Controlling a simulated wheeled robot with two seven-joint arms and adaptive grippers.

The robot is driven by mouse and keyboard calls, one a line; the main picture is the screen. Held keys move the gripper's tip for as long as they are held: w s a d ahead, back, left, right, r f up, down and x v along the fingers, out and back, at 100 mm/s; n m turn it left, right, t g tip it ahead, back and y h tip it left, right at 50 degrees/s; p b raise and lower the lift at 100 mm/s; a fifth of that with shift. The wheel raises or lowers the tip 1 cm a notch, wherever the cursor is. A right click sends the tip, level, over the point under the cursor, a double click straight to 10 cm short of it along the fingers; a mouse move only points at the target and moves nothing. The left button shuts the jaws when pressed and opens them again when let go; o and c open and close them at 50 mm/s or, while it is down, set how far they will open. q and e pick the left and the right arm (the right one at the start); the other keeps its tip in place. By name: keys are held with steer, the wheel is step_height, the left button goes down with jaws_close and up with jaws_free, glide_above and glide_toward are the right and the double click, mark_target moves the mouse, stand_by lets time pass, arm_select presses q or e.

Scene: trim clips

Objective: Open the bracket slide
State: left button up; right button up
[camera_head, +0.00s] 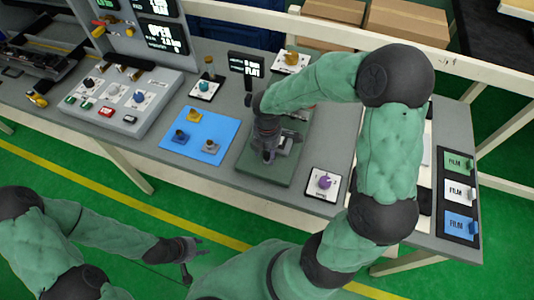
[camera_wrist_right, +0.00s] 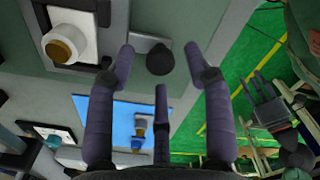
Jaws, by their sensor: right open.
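A dark green base plate (camera_head: 247,166) on the bench carries a fixture that looks like the bracket slide; my right gripper and arm hide much of it. In the right wrist view, a dark round knob (camera_wrist_right: 160,60) stands on a grey plate (camera_wrist_right: 141,44). My right gripper (camera_head: 267,150) is over the fixture. In its wrist view, its fingers (camera_wrist_right: 160,55) are spread on both sides of the knob, apart from it as far as I can tell. My left gripper (camera_head: 194,257) is open and empty over the floor, in front of the bench.
A blue mat (camera_head: 215,128) with small knobbed parts lies left of the fixture. A purple-knobbed box (camera_head: 323,183) stands to its right, a small display (camera_head: 246,66) behind it. A button console (camera_head: 122,105) is at left; film-labelled panels (camera_head: 459,191) are at right.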

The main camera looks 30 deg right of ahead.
steer(key=shift+f, duration=0.5)
jaws_close()
steer(key=shift+s+a, duration=0.75)
steer(key=shift+a, duration=0.2)
steer(key=shift+s+a, duration=0.75)
steer(key=shift+a, duration=0.15)
jaws_free()
steer(key=shift+d, duration=0.1)
